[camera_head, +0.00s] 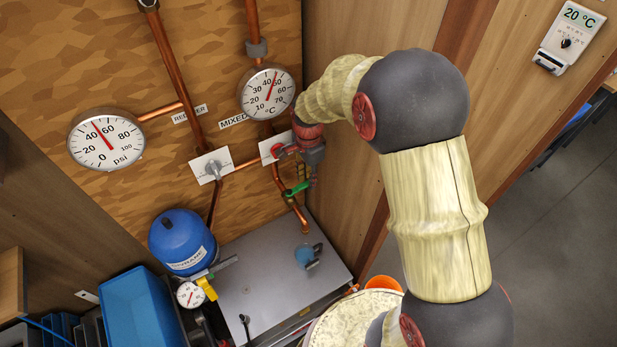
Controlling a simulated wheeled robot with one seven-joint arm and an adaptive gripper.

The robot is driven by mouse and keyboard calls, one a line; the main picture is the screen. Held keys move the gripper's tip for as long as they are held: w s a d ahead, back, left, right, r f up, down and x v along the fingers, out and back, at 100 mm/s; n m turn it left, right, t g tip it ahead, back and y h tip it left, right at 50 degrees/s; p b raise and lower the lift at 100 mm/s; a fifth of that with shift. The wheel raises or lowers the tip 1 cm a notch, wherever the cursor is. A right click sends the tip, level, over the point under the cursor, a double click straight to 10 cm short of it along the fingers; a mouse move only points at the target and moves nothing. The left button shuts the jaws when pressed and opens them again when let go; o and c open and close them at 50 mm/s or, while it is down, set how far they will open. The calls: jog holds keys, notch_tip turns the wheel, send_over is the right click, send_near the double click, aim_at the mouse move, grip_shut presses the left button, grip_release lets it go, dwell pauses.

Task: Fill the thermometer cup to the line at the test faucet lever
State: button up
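My gripper (305,172) hangs at the end of my arm, in front of the copper pipes on the board. Its fingers are small and dark here, and I cannot tell whether they are open or shut. A green lever (297,189) sits on a copper faucet pipe (300,215) just below the gripper; I cannot tell whether they touch. A small blue cup-like thing with a dark handle (306,256), perhaps the thermometer cup, stands on the grey metal top below the pipe's end. Its fill line and water level cannot be made out.
A mixed-temperature dial (267,92), a pressure dial (106,139) and a grey-handled valve (212,167) are on the board. A red valve (278,150) is close beside the gripper. A blue tank (182,242) stands left of the grey top (250,285). An orange container (383,283) is right.

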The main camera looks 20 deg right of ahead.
jog(key=shift+o, duration=0.7)
notch_tip(320, 180, up, 12)
dwell(0.6)
jog(key=s+f+n+t+b, duration=0.2)
jog(key=s+n+b, duration=0.5)
jog(key=s, duration=0.5)
jog(key=s+f+n+t+b, duration=0.3)
jog(key=s+n+b, duration=0.5)
jog(key=s+b, duration=0.3)
jog(key=shift+s+a+n+t+b, duration=0.3)
jog(key=shift+s+a+b, duration=0.15)
jog(key=shift+s, duration=0.1)
